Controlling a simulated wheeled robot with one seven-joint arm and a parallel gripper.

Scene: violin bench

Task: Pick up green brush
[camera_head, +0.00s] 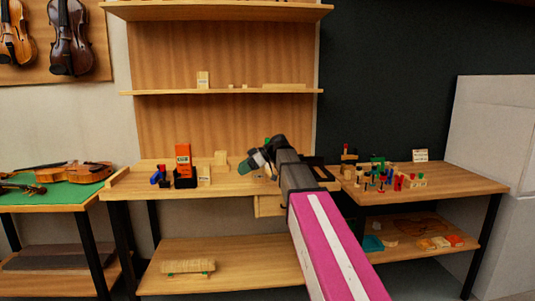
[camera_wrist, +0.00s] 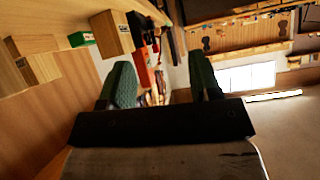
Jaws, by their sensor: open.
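I cannot make out a green brush for certain. A small green item (camera_head: 267,140) shows just behind my arm's end, partly hidden. Another green item (camera_head: 378,161) stands among small tools on the right bench. In the wrist view a small green box-like thing (camera_wrist: 81,39) lies beside a wooden block (camera_wrist: 112,33). My gripper (camera_head: 250,163) is over the middle bench, to the right of the orange box. In the wrist view its two green, ridged fingers are spread wide (camera_wrist: 163,75), with nothing held between them.
An orange box (camera_head: 183,153) stands in a dark holder on the middle bench (camera_head: 225,187). A shelf (camera_head: 150,92) hangs above it. The right bench (camera_head: 465,181) is crowded with small tools. A slatted wooden piece (camera_head: 188,266) lies on the lower shelf.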

